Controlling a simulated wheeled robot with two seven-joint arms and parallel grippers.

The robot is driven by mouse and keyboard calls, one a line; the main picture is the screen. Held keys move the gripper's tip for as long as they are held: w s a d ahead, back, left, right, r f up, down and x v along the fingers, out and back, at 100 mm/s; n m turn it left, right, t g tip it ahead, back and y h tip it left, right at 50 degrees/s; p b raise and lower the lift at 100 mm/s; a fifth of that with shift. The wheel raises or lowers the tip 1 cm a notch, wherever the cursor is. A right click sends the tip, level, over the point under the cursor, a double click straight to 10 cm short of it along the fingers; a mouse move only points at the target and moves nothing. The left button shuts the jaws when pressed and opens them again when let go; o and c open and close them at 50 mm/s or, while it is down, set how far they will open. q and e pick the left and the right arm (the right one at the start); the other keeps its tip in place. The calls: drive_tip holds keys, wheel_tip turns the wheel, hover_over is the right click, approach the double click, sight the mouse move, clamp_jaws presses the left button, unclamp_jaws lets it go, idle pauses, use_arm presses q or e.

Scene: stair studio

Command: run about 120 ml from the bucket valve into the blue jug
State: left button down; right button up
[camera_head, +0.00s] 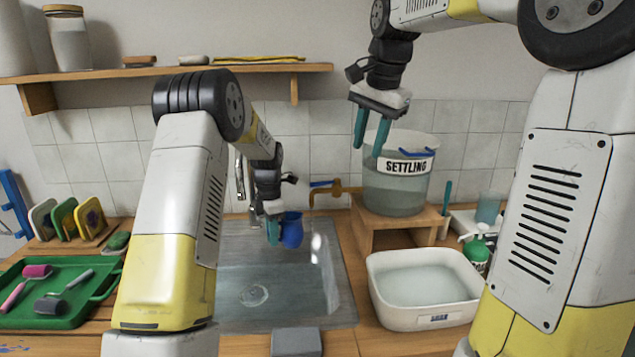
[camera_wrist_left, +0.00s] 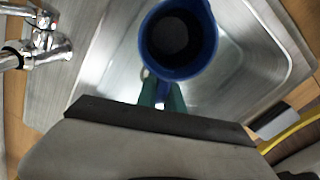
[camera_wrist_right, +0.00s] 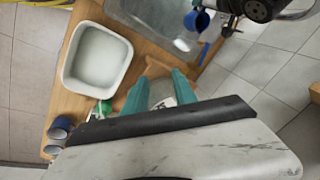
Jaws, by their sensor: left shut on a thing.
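The blue jug (camera_head: 291,230) hangs over the sink, left of and a little below the brass bucket valve (camera_head: 326,194). The valve has a blue lever (camera_head: 320,184). My left gripper (camera_head: 273,229) is shut on the jug's handle. In the left wrist view the jug (camera_wrist_left: 208,62) is seen from above, its inside dark; I cannot tell any water in it. The clear bucket (camera_head: 395,190), marked SETTLING, holds cloudy water on a wooden stand. My right gripper (camera_head: 369,145) is open and empty, in front of the bucket's upper left rim. No stream shows at the valve.
The steel sink (camera_head: 235,300) lies below the jug, with a tap (camera_head: 240,175) behind. A white basin of water (camera_head: 385,312) stands right of the sink. A green soap bottle (camera_head: 476,252) and clear cup (camera_head: 488,207) stand further right. A green tray (camera_head: 80,318) lies left.

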sight(318, 183)
drive_tip(key=w+a+f+m+g, duration=0.1)
drive_tip(key=w+a+m, duration=0.1)
drive_tip(key=w+a, duration=0.35)
drive_tip(key=w+a+f+m, duration=0.2)
drive_tip(key=w+a+m, duration=0.15)
drive_tip(key=w, duration=0.35)
drive_tip(key=shift+n, duration=0.45)
drive_tip(key=x, duration=1.1)
drive_tip(key=shift+a+f, duration=0.35)
clamp_jaws()
